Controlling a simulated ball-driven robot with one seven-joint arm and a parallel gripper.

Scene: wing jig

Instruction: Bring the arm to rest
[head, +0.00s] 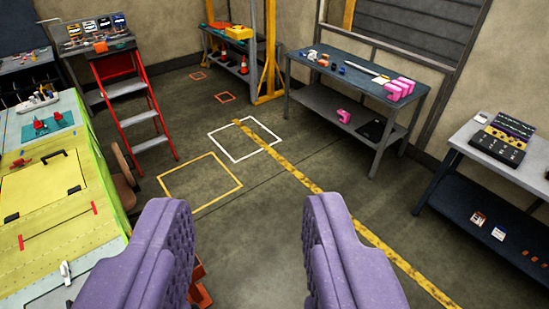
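My gripper (248,240) fills the lower middle of the head view. Its two purple padded fingers stand wide apart. Only bare floor shows between them, so it is open and empty. The fingers point out over the workshop floor and appear to touch nothing.
A yellow-green wing panel (60,190) lies along the left. A red stepladder (130,110) stands behind it. A dark workbench (360,80) with pink blocks (400,88) is at back right, a grey table (500,160) at far right. The taped floor (240,170) in the middle is clear.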

